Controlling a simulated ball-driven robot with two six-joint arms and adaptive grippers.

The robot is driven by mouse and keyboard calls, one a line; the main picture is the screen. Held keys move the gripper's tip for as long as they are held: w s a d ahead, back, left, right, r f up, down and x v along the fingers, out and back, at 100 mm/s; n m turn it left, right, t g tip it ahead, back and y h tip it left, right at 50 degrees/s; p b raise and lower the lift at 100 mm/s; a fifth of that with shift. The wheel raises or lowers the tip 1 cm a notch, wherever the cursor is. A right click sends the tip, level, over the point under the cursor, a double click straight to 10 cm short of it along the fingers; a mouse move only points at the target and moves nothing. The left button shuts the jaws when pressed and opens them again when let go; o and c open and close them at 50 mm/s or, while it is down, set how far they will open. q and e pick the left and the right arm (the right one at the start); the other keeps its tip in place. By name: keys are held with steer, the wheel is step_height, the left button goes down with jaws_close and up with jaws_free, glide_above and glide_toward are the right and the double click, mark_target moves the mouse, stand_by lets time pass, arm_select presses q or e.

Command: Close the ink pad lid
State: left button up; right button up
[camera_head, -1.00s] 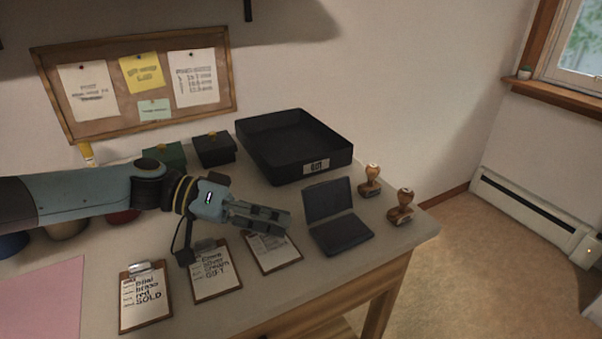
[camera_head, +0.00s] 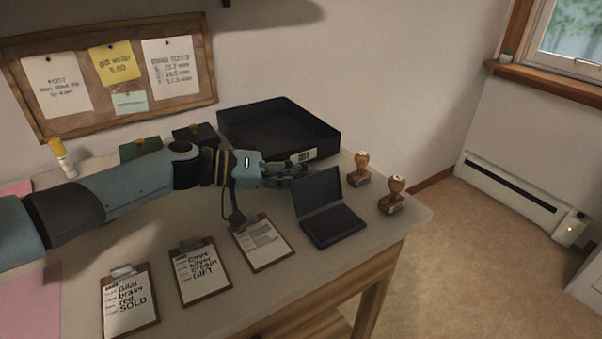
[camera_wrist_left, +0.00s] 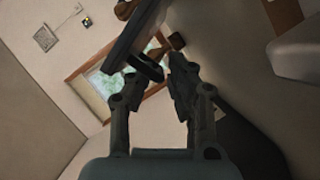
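The ink pad (camera_head: 333,225) is a dark flat case near the table's right front. Its lid (camera_head: 317,189) stands up, tilted back from the base. My left gripper (camera_head: 303,166) is behind the lid, at about the height of its upper left edge; whether they touch I cannot tell. In the left wrist view, my left gripper (camera_wrist_left: 162,68) has its fingers apart with a narrow gap. A dark slab, likely the lid (camera_wrist_left: 128,42), lies beside the left finger. My right gripper is not in view.
Two wooden stamps (camera_head: 392,196) stand right of the ink pad. A black tray (camera_head: 322,146) is behind my gripper. Several clipboards lie left of the pad, the nearest one (camera_head: 262,243) close by. The table's right edge is just past the stamps.

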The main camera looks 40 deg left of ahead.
arm_select(q)
jaws_close()
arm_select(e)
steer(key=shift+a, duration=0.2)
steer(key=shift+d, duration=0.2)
arm_select(q)
steer(key=shift+d, duration=0.1)
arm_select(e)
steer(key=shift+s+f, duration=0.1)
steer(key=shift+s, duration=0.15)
